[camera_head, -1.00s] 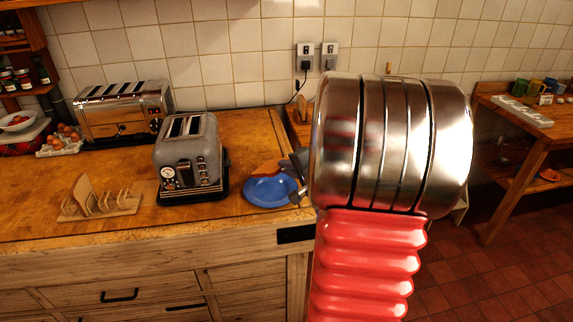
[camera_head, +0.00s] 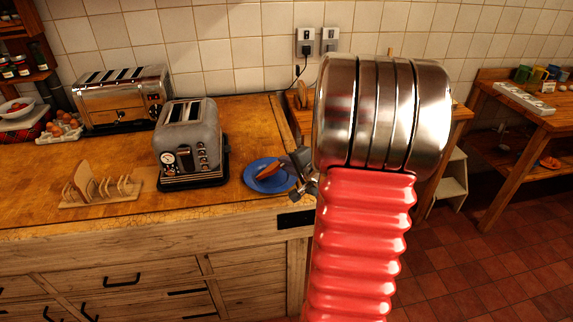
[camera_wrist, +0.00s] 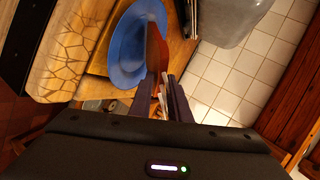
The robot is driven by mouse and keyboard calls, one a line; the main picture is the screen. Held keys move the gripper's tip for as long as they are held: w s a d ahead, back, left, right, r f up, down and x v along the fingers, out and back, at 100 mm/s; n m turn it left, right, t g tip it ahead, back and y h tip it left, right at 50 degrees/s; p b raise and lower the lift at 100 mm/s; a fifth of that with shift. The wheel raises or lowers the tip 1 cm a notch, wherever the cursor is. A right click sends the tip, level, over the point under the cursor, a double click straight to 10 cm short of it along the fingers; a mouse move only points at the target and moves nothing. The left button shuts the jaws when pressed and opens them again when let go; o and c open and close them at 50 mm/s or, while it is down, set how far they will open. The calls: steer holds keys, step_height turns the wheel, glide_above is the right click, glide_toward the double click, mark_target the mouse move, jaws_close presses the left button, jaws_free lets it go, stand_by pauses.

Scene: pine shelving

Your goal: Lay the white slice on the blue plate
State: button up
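The blue plate (camera_head: 252,179) lies on the wooden counter right of the grey toaster. It also shows in the wrist view (camera_wrist: 122,60). My gripper (camera_head: 294,172) is at the plate's right edge. In the wrist view my gripper (camera_wrist: 161,78) has its fingers closed on a thin slice (camera_wrist: 154,48), seen edge-on. The slice looks reddish brown, and its white face cannot be made out. The slice (camera_head: 270,171) stands tilted over the right part of the plate in the head view. I cannot tell if it touches the plate.
The grey toaster (camera_head: 188,145) stands left of the plate. A wooden toast rack (camera_head: 100,190) with a tan slice is farther left. A larger steel toaster (camera_head: 122,97) and an egg tray (camera_head: 60,130) are behind. The counter's right edge is close to the plate.

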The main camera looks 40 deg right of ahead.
steer(key=o, duration=0.4)
steer(key=shift+c, duration=0.2)
steer(key=v, duration=1.3)
steer(key=shift+s, duration=0.35)
steer(key=shift+r, duration=0.15)
stand_by(0.7)
